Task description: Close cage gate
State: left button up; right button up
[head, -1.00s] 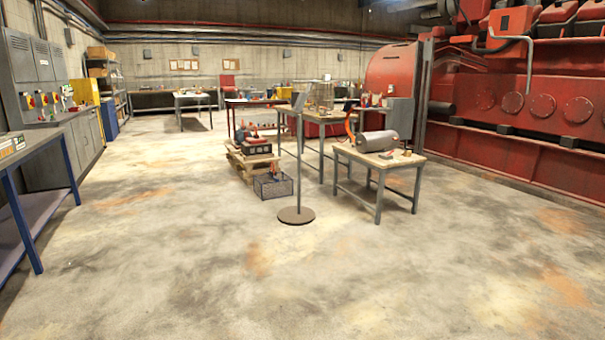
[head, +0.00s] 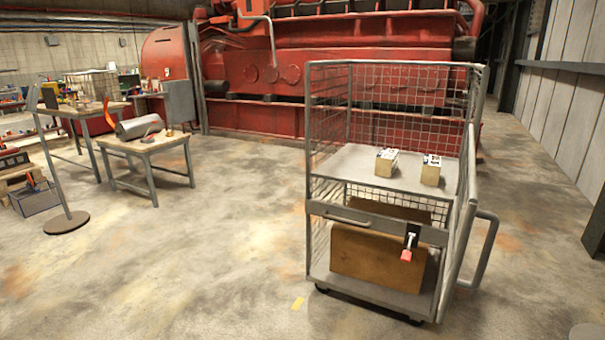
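A grey wire-mesh cage trolley (head: 312,130) stands upright on the floor right of centre in the head view. A grey horizontal bar (head: 375,222) crosses its front at mid height, with a small handle (head: 347,217) and a red-tipped latch (head: 406,255). The front above this bar looks open. A narrow grey panel edge (head: 462,235) stands at the right front corner; I cannot tell whether it is the gate swung aside or the side wall. Neither of my grippers is in view.
Two small boxes (head: 385,162) (head: 431,170) sit on the trolley's shelf (head: 345,162); a large brown box (head: 375,265) is below. A push handle (head: 488,250) juts out right. A small table (head: 150,146) and stand base (head: 67,222) are left. Floor before the trolley is clear.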

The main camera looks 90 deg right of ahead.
aim_at(451, 281)
jog(key=k, duration=0.85)
jog(key=z, duration=1.5)
jog(key=i, duration=0.6)
jog(key=z, duration=1)
